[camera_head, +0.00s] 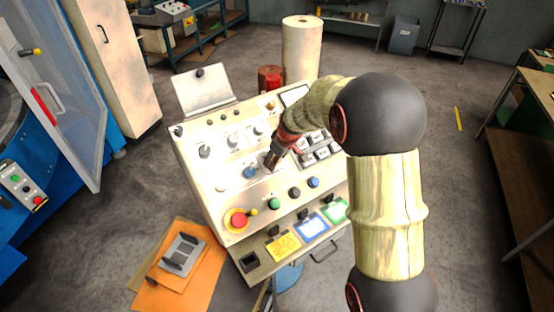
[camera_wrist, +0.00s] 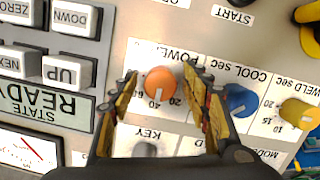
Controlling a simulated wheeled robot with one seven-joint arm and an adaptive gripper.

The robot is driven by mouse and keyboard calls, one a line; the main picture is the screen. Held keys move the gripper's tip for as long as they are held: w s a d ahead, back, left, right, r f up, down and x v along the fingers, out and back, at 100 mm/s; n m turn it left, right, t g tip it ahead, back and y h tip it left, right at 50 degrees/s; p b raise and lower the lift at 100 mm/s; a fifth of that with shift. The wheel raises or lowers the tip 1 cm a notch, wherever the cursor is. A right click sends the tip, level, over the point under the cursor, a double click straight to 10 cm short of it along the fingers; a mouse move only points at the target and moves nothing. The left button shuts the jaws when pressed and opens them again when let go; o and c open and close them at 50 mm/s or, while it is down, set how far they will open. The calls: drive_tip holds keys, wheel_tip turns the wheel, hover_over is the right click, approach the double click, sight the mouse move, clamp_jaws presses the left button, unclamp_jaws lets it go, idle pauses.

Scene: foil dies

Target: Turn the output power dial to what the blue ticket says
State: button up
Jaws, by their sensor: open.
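The orange output power dial (camera_wrist: 161,82), labelled POWER, sits on the white panel plate with numbers 20, 40 and 60 around it. My gripper (camera_wrist: 164,92) is open, one finger on each side of the dial; I cannot tell whether they touch it. In the head view my gripper (camera_head: 272,161) is over the middle of the sloped panel and hides the dial. The blue ticket (camera_head: 311,226) is clipped on the panel's lower front, between a yellow ticket (camera_head: 283,246) and a green ticket (camera_head: 336,211). Its writing is too small to read.
In the wrist view a blue COOL dial (camera_wrist: 240,101) and a yellow WELD dial (camera_wrist: 299,113) lie right of the power dial. Push keys (camera_wrist: 68,72) and a READY display (camera_wrist: 50,105) lie left. A red emergency button (camera_head: 238,220) stands at the panel's lower left.

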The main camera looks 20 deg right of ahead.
drive_tip(key=shift+c, duration=1.1)
drive_tip(key=c, duration=0.9)
drive_tip(key=shift+n+b, duration=0.4)
drive_tip(key=shift+b, duration=0.15)
drive_tip(key=n+b, duration=0.2)
drive_tip(key=shift+f+n+t+h+b, duration=0.1)
drive_tip(key=shift+n+t+h+b, duration=0.2)
drive_tip(key=shift+n+b, duration=0.1)
drive_tip(key=n+b, duration=0.2)
drive_tip(key=n, duration=0.2)
drive_tip(key=shift+n+t+h, duration=0.3)
drive_tip(key=shift+t, duration=0.1)
drive_tip(key=o, duration=1.1)
